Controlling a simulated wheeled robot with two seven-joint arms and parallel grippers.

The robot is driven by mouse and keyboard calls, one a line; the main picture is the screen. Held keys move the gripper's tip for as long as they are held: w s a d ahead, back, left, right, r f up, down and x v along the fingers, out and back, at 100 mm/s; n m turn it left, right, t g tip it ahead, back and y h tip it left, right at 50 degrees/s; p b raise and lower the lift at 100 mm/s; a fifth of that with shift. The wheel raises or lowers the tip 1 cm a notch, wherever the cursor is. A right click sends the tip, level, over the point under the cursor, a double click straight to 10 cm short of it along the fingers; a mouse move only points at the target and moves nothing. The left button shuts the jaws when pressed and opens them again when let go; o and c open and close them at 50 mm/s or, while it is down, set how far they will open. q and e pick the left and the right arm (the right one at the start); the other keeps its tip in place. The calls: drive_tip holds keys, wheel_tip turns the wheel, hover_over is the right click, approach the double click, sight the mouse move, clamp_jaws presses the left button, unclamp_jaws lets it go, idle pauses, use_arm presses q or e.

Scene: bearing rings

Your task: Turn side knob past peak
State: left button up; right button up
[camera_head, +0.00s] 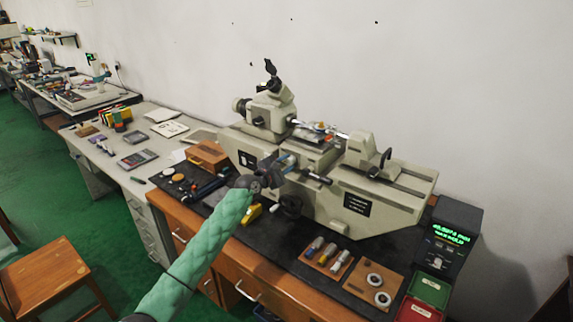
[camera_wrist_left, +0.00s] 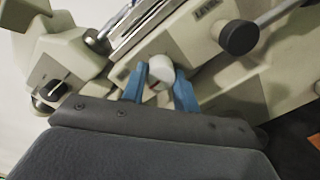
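The grey-beige bench measuring machine (camera_head: 345,185) stands on the dark-topped desk. My left gripper (camera_head: 287,161) is at its front, left of the middle, with the green-sleeved arm coming from below. In the left wrist view, a pale rounded side knob (camera_wrist_left: 161,70) sits between the two blue fingertips of my left gripper (camera_wrist_left: 161,82). The knob fills the gap, and the fingers appear closed on its sides. A small red mark shows near the knob's lower edge. In the head view, my gripper hides this knob. My right gripper is not in view.
A black-ended rod (camera_head: 317,177) juts out just right of my gripper; its black knob (camera_wrist_left: 239,37) shows in the wrist view. A black handwheel (camera_head: 290,206) is below. A green-lit display box (camera_head: 449,238) and ring board (camera_head: 373,284) stand at right.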

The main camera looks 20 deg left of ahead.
use_arm(q)
drive_tip(key=c, duration=0.3)
drive_tip(key=shift+f+m, duration=0.1)
drive_tip(key=shift+m, duration=0.2)
